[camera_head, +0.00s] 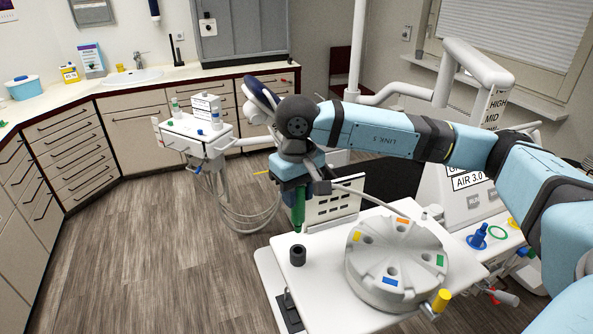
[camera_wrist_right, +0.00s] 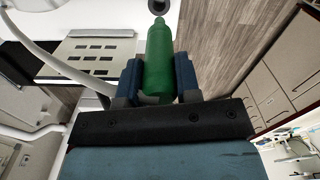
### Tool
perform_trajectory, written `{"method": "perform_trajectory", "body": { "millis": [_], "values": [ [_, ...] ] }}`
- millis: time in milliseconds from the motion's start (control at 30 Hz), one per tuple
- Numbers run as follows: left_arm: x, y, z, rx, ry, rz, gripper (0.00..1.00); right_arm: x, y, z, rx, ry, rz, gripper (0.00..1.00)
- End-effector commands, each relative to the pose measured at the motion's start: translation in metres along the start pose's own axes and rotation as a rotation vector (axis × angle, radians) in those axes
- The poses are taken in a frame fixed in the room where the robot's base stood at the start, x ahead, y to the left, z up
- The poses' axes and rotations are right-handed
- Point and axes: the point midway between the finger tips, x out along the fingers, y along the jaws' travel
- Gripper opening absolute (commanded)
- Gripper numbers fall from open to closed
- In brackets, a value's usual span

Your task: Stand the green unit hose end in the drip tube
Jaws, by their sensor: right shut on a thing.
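The green unit hose end (camera_head: 299,214) hangs upright under my right gripper (camera_head: 297,187). In the right wrist view the green hose end (camera_wrist_right: 159,58) is clamped between both dark blue fingers of my right gripper (camera_wrist_right: 158,80). A short dark tube (camera_head: 297,255), seemingly the drip tube, stands open end up on the white tray top. The hose end is above it, and a gap shows between them. In the wrist view a dark round rim (camera_wrist_right: 178,4), likely this tube, lies beyond the hose end's tip, partly cut off. My left gripper is not in view.
A round white holder (camera_head: 365,290) with coloured marks stands right of the tube on the tray top (camera_head: 322,297). A black bracket (camera_head: 289,312) is at the tray's left edge. Behind is a white panel with dark slots (camera_head: 330,208). Blue fitting (camera_head: 478,237) lies to the right.

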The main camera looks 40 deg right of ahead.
Motion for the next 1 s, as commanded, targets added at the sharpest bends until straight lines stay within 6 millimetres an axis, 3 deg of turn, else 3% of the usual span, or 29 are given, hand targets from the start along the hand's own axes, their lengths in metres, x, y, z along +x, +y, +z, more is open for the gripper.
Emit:
{"method": "perform_trajectory", "body": {
  "millis": [267,833,1000],
  "values": [
    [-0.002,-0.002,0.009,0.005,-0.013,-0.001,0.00,0.000,0.003,0.000,0.001,-0.002,-0.001,0.03],
    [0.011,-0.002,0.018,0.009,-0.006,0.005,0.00,0.052,0.003,0.000,0.002,-0.002,-0.001,0.03],
    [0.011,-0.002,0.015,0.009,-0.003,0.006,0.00,0.051,0.003,0.000,0.001,-0.001,-0.001,0.03]
  ]
}}
